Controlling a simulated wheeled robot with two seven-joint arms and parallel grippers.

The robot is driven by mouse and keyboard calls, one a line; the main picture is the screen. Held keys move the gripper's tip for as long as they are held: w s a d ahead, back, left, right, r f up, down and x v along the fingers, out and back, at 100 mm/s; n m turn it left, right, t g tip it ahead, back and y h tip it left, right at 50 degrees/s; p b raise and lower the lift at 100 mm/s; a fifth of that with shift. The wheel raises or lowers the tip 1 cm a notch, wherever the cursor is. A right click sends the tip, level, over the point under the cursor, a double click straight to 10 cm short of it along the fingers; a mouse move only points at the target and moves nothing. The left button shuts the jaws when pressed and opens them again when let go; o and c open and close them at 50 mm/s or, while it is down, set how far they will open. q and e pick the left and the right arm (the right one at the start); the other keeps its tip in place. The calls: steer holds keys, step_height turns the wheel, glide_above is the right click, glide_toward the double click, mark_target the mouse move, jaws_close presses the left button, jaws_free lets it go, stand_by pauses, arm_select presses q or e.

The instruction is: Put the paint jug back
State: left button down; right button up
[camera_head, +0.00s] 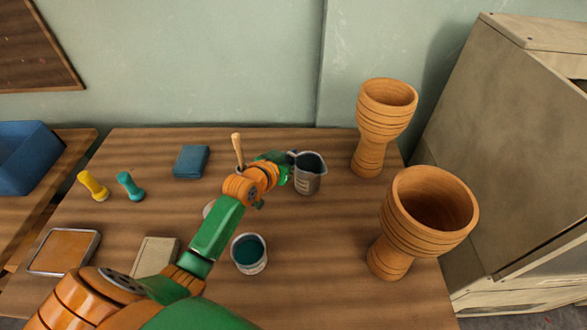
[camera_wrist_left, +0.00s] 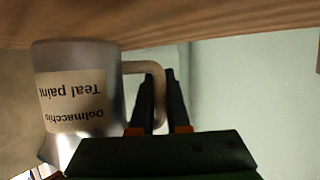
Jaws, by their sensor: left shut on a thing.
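The paint jug (camera_head: 309,182) is a grey metal jug, upright at the back of the wooden table, left of the tall drum. My left gripper (camera_head: 287,172) is at its left side, shut on the jug's handle. In the left wrist view, which is upside down, the jug (camera_wrist_left: 85,58) carries a "Teal paint" label, and the fingers of my left gripper (camera_wrist_left: 160,78) close around its handle. The jug's base is at or very near the tabletop; I cannot tell if it touches. My right gripper is out of view.
Two wooden goblet drums (camera_head: 370,125) (camera_head: 415,220) stand at the right. A cup of teal paint (camera_head: 249,254) is in front of my arm. A wooden handle (camera_head: 238,148), blue block (camera_head: 191,161), yellow tool (camera_head: 93,186), teal tool (camera_head: 130,187) and tray (camera_head: 38,268) are leftward.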

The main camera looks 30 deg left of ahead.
arm_select(q)
steer(key=shift+w+a+f+b, duration=0.15)
steer(key=shift+f+b, duration=0.1)
steer(key=shift+f, duration=0.7)
steer(key=shift+w+a+f+b, duration=0.1)
steer(key=shift+f+b, duration=0.15)
steer(key=shift+f, duration=0.65)
steer(key=shift+f, duration=0.2)
steer(key=c, duration=0.9)
jaws_free()
steer(key=shift+r, duration=0.3)
steer(key=p+v, duration=0.3)
steer(key=v, duration=0.8)
steer(key=shift+d+f, duration=0.1)
steer(key=shift+s+r, duration=0.2)
steer(key=shift+s, duration=0.3)
